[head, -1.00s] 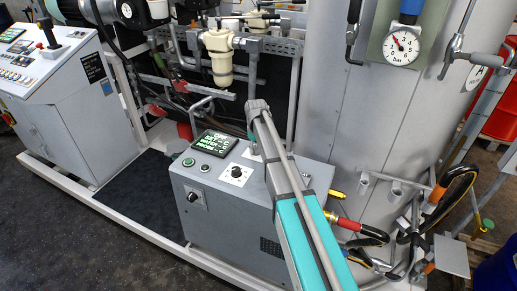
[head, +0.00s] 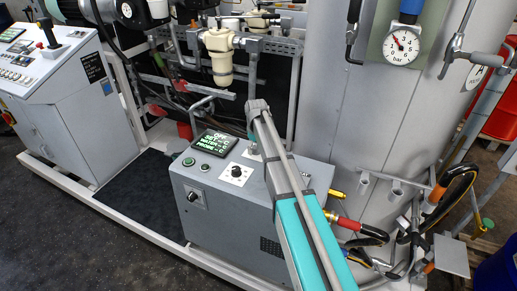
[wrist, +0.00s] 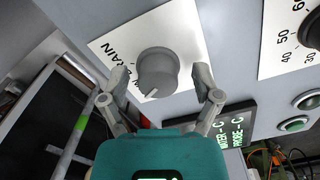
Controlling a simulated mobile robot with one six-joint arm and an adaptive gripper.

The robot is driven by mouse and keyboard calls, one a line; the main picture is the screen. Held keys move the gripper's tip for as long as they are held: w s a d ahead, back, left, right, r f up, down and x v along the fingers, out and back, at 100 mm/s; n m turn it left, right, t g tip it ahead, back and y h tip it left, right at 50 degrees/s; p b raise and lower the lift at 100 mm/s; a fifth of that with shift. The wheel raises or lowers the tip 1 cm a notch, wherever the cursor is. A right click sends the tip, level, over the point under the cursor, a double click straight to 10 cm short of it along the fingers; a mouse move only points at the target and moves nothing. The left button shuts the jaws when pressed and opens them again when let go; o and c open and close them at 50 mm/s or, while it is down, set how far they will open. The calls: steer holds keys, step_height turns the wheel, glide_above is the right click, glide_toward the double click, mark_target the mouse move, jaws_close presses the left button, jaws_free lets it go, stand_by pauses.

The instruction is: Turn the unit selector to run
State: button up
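The grey round selector knob (wrist: 158,73) sits on a white label plate (wrist: 187,28) in the wrist view. A white pointer line on the knob points to the lower left of that view. Upside-down lettering shows left of the knob, partly hidden by a finger. My gripper (wrist: 161,78) is open, with one finger on each side of the knob and visible gaps. In the head view, the grey control unit (head: 235,215) stands below my arm. The arm covers part of its top, and my gripper's fingers cannot be made out there.
A numbered dial (head: 236,173) and a lit display (head: 214,144) are beside the selector on the unit's top. Another knob (head: 194,197) is on the front face. A tall grey tank (head: 350,120) rises close behind. Hoses (head: 365,235) run at the right.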

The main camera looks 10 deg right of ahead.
mark_target(256, 147)
steer(key=shift+w, duration=0.1)
stand_by(0.3)
steer(key=shift+r, duration=0.1)
steer(key=shift+r, duration=0.15)
step_height(256, 147, up, 9)
steer(key=p, duration=0.9)
steer(key=shift+r+p, duration=0.3)
steer(key=shift+p, duration=0.3)
